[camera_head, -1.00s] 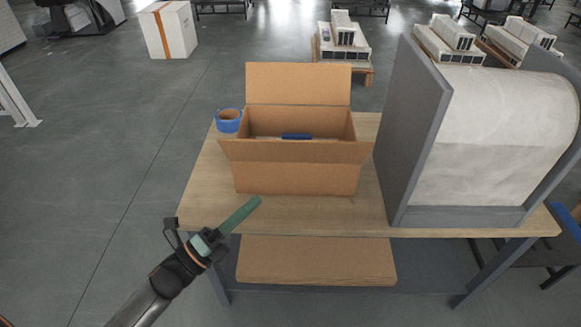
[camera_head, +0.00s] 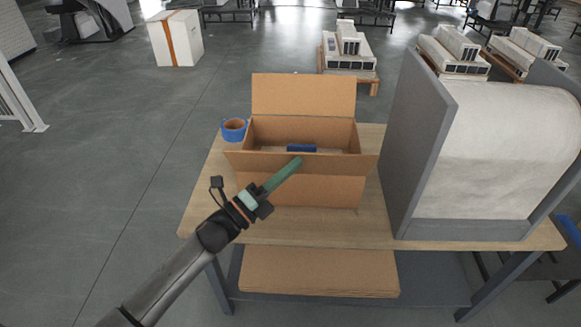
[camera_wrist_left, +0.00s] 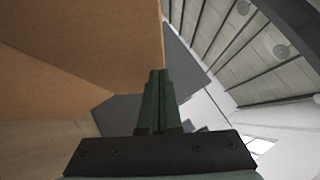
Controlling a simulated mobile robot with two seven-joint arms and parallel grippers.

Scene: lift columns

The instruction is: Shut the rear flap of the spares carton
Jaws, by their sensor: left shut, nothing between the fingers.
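The spares carton (camera_head: 320,190) stands open on the workbench. Its rear flap (camera_head: 303,95) stands up behind the opening, leaning slightly back. Its front flap (camera_head: 345,163) sticks outward toward me. A blue item (camera_head: 301,148) shows inside the carton. My left gripper (camera_head: 297,163), with green fingers, is shut and empty. Its tips overlap the front flap in the head view; I cannot tell whether they touch it. In the left wrist view the shut fingers (camera_wrist_left: 158,85) point up past the edge of a brown cardboard panel (camera_wrist_left: 100,40). My right gripper is not in view.
A blue tape roll (camera_head: 233,130) lies left of the carton. A grey-sided holder with a large white roll (camera_head: 500,150) stands close on the right. Flat cardboard (camera_head: 315,272) lies on the shelf below the bench top (camera_head: 215,205).

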